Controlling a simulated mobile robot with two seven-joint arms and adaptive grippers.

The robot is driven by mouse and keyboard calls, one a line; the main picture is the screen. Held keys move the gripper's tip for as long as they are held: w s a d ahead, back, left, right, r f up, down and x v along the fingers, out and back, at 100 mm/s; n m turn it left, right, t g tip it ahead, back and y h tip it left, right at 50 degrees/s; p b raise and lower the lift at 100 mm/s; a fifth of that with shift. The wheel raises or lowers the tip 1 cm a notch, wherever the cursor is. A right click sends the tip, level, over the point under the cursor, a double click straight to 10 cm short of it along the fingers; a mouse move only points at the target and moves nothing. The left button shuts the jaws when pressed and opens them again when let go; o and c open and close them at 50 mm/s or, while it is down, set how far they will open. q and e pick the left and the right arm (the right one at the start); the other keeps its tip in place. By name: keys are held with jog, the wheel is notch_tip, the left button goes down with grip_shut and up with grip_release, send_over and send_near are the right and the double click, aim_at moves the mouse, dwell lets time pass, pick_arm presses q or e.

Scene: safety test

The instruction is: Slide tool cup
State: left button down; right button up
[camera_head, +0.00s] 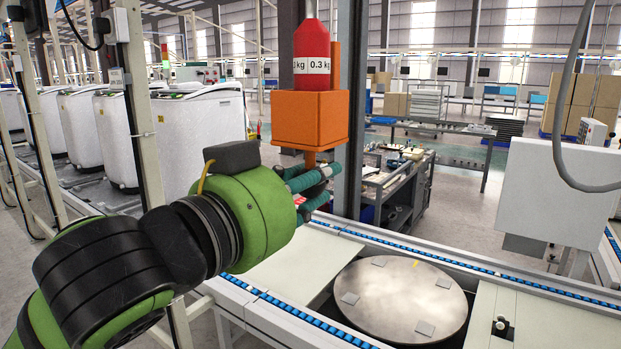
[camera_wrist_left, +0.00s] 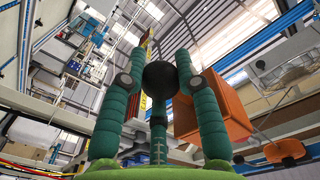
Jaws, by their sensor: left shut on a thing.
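The tool cup (camera_head: 310,120) is an orange box, with a red weight (camera_head: 311,60) marked 0.3 kg standing upright in it. An orange stem reaches down from the box toward my left gripper (camera_head: 322,178). In the left wrist view the cup (camera_wrist_left: 212,115) shows right of the fingers. Whether the knob is joined to the cup is hidden. My right gripper is not in view.
A round metal turntable (camera_head: 400,300) sits in the conveyor line at the lower right. A grey post (camera_head: 350,110) stands just right of the cup. A white panel box (camera_head: 558,192) stands at the right. White machines (camera_head: 200,130) line the left. The turntable top looks clear except for small pads.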

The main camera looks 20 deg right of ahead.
pick_arm(q)
jog(key=c, duration=0.9)
grip_release()
jog(key=v, duration=1.2)
jog(key=shift+w, duration=0.1)
